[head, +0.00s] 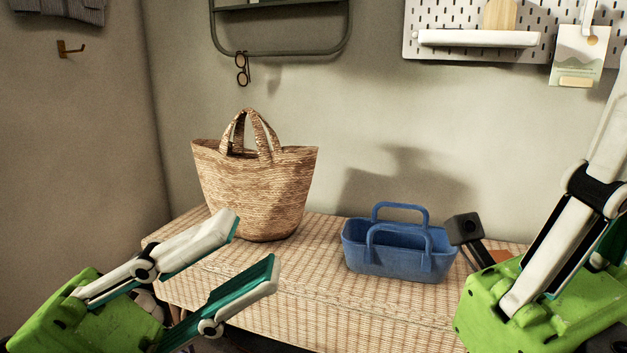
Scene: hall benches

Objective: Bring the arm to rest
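My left gripper (250,246) comes in from the lower left with its two pale, teal-lined fingers spread apart. Nothing is between them. It is in front of the woven bench, below the straw bag. My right gripper (585,200) is at the right edge, its green body low and a pale finger pointing up. Its fingertips run out of the picture, so its opening is hidden.
A straw bag (255,185) stands upright on the woven bench (320,270) at left. A blue handled caddy (395,255) stands right of centre. A dark block-headed object (465,229) is partly hidden beside it. The bench between bag and caddy is clear.

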